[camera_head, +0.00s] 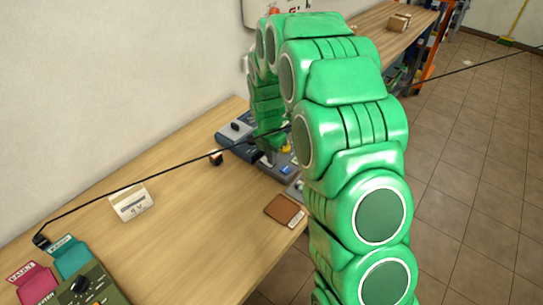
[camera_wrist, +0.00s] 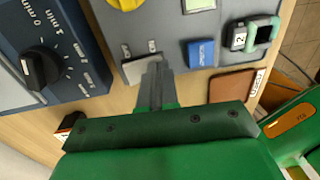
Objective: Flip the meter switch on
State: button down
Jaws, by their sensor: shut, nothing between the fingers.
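A grey panel device (camera_wrist: 165,25) lies under my gripper in the wrist view. It has a yellow knob (camera_wrist: 126,3), a white rocker-like piece (camera_wrist: 140,68) and a blue rocker-like piece (camera_wrist: 201,53). I cannot tell which is the meter switch or which way either is set. My gripper (camera_wrist: 155,72) is shut and empty, its tips beside the right end of the white piece; whether they touch it is unclear. In the head view the grey device (camera_head: 284,160) is partly hidden by my green arm, which also hides most of the gripper.
A blue timer box (camera_wrist: 60,28) with a black knob stands left of the grey device. A brown wallet-like item (camera_wrist: 233,86) lies to the right.

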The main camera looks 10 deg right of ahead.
jog(key=shift+w+a, duration=0.1)
jog(key=shift+w, duration=0.05)
jog(key=shift+w+a+r, duration=0.25)
jog(key=shift+w+a, duration=0.15)
jog(key=shift+r, duration=0.15)
notch_tip(320, 180, up, 14)
jog(key=s+d, duration=0.1)
jog(key=shift+f, duration=0.2)
dwell(0.6)
jog(key=shift+s+d, duration=0.1)
jog(key=shift+s, duration=0.1)
